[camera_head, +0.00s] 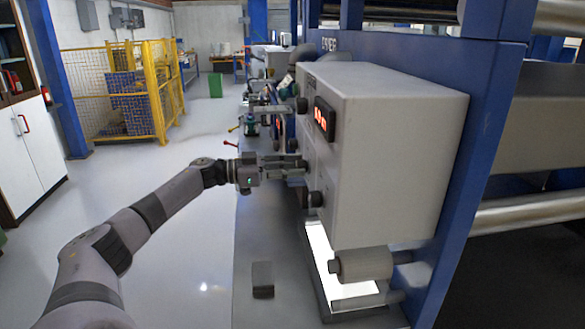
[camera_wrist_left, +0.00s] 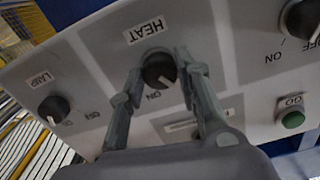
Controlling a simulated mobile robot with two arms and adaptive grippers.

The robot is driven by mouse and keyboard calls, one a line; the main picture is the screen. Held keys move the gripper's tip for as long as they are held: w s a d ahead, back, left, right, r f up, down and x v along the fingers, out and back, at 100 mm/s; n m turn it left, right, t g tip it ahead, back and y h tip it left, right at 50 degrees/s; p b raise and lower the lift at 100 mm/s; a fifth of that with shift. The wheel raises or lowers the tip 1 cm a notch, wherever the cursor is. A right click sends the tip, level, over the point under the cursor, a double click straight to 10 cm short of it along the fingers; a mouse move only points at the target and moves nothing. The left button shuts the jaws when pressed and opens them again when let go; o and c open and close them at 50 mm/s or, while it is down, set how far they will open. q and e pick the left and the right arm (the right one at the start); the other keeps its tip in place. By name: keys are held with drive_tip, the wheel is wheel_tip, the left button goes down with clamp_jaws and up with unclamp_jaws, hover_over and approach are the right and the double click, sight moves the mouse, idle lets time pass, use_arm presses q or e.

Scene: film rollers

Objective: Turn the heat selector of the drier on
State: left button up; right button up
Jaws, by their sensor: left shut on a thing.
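The drier (camera_head: 395,135) is a grey box on a blue frame, with its control panel facing left. In the left wrist view, the heat selector (camera_wrist_left: 158,72) is a round black knob under a HEAT label (camera_wrist_left: 146,31). A pale pointer mark shows on its lower right, and an ON label lies just below it. My left gripper (camera_head: 299,165) is at the panel, shut on the heat selector, one finger on each side of it in the left wrist view (camera_wrist_left: 159,66). In the head view the fingers hide that knob. My right gripper is out of view.
The LAMP knob (camera_wrist_left: 54,109) sits to the left on the panel, another black knob (camera_wrist_left: 304,18) at the upper right and a green GO button (camera_wrist_left: 292,120) at the lower right. A red display (camera_head: 324,118) is on the box. A yellow fence (camera_head: 157,95) stands farther back on open floor.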

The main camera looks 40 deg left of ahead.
use_arm(q)
drive_tip(key=shift+m, duration=0.4)
drive_tip(key=shift+c, duration=0.4)
drive_tip(key=m+b, duration=0.6)
drive_tip(key=m, duration=0.5)
idle(0.4)
drive_tip(key=o, duration=1.1)
drive_tip(key=shift+o, duration=0.2)
drive_tip(key=v, duration=1.2)
